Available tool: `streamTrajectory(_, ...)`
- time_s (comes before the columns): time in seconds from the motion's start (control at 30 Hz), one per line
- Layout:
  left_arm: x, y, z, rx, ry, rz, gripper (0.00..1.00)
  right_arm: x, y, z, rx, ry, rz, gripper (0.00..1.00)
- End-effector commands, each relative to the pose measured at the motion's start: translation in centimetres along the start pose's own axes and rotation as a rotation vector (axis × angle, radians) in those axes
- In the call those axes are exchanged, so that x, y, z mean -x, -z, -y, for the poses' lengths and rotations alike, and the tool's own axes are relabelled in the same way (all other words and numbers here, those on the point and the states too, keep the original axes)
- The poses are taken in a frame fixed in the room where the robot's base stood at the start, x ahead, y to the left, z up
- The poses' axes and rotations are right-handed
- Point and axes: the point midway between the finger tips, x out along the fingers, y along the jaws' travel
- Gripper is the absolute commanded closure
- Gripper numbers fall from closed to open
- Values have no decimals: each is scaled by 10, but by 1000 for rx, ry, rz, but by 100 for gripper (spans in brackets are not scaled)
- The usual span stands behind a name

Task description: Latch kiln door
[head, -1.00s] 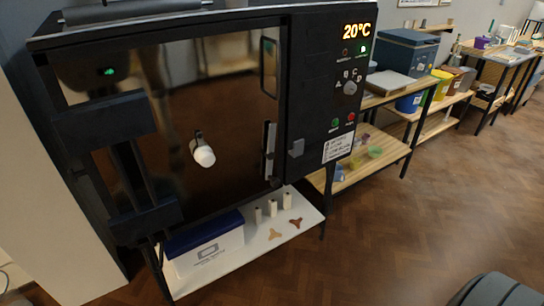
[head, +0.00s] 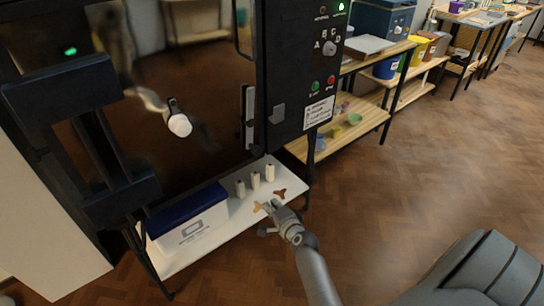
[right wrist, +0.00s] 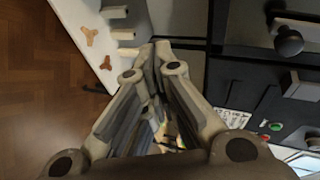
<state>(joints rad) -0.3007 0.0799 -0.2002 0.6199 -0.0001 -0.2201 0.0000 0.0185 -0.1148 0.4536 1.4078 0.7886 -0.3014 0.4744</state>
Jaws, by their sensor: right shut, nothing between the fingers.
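The kiln door (head: 190,75) is a dark glossy panel with a white round knob (head: 180,125); it appears closed against the kiln body. At its right edge a pale latch lever (head: 249,118) stands upright; it also shows in the right wrist view with a dark ball knob (right wrist: 288,40). A grey catch block (head: 278,114) sits apart from it on the control panel, also in the right wrist view (right wrist: 303,87). My right gripper (head: 268,206) is shut and empty, below and in front of the latch; its fingers fill the right wrist view (right wrist: 160,48). My left gripper is out of view.
Below the kiln, a white shelf (head: 232,222) holds a blue-lidded box (head: 190,221), several pale posts (head: 255,180) and small three-armed stilts (head: 280,193). A wooden rack (head: 365,120) stands to the right. The floor in front is clear.

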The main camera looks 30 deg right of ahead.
Motion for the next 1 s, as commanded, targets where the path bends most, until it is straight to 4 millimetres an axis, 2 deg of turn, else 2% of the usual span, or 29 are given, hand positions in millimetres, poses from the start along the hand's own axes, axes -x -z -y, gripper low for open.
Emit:
streamTrajectory(0.03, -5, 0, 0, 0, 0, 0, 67, 0, 18, 27, -85, 64, -35, 100)
streamTrajectory(0.1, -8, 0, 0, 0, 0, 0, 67, 4, 40, 57, -186, 137, -69, 100)
streamTrajectory(0.2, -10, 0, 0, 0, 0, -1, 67, 11, 63, 88, -290, 217, -100, 100)
streamTrajectory(0.3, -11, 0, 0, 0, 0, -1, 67, 18, 77, 105, -350, 266, -117, 100)
streamTrajectory(0.43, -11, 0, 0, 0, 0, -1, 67, 21, 84, 113, -380, 289, -124, 100)
streamTrajectory(0.77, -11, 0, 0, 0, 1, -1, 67, 20, 84, 113, -378, 288, -124, 100)
streamTrajectory(0.87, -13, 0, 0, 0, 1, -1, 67, 14, 85, 114, -377, 289, -124, 100)
streamTrajectory(1.0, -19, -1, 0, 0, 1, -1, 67, -2, 87, 119, -376, 290, -123, 100)
